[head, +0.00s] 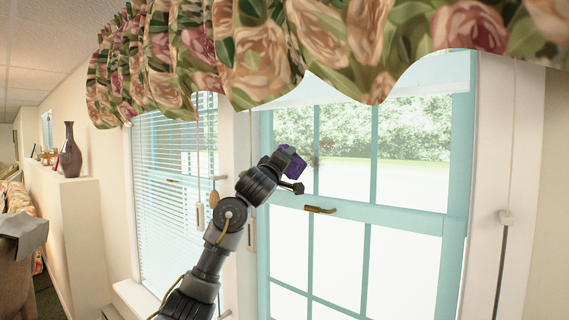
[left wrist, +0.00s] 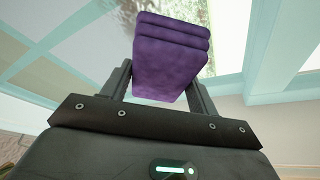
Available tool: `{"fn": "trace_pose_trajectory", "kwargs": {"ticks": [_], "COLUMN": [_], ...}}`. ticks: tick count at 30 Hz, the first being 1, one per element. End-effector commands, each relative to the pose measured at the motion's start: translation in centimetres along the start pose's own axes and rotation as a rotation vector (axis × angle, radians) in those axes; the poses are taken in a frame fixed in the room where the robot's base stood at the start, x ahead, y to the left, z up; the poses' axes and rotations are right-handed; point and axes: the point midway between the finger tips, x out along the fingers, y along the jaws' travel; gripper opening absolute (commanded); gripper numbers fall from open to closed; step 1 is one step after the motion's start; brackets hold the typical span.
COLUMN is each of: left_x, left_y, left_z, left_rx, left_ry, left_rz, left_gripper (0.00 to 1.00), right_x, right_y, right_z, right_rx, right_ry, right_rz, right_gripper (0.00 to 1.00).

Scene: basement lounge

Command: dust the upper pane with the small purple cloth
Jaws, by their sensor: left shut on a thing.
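The small purple cloth (head: 292,161) is held in my left gripper (head: 286,172), which is shut on it. In the left wrist view the cloth (left wrist: 172,52) is a folded block between the two dark fingers. The upper pane (head: 412,140) is the top part of the teal-framed window, split by thin bars. The cloth is in front of this pane's left part; I cannot tell whether it touches the glass. A faint dark speckled smudge (head: 318,158) shows just right of the cloth. My right gripper is not in view.
A floral valance (head: 255,55) hangs over the window top, above my gripper. A brass latch (head: 320,209) sits on the middle rail below. A second window with blinds (head: 165,200) is at left. A cord (head: 505,200) hangs at right. A vase (head: 70,150) stands on a far ledge.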

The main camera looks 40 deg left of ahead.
Motion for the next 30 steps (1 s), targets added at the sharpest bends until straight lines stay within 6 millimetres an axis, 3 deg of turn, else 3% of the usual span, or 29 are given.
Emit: {"fn": "trace_pose_trajectory", "kwargs": {"ticks": [30], "left_x": [1.6], "left_y": [0.0], "left_z": [0.7], "left_rx": [0.000], "left_ry": [-0.001], "left_rz": [0.000], "left_gripper": [0.41], "right_x": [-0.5], "right_y": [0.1], "right_z": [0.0], "right_rx": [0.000], "right_ry": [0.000], "right_rz": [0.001], "right_gripper": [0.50]}}
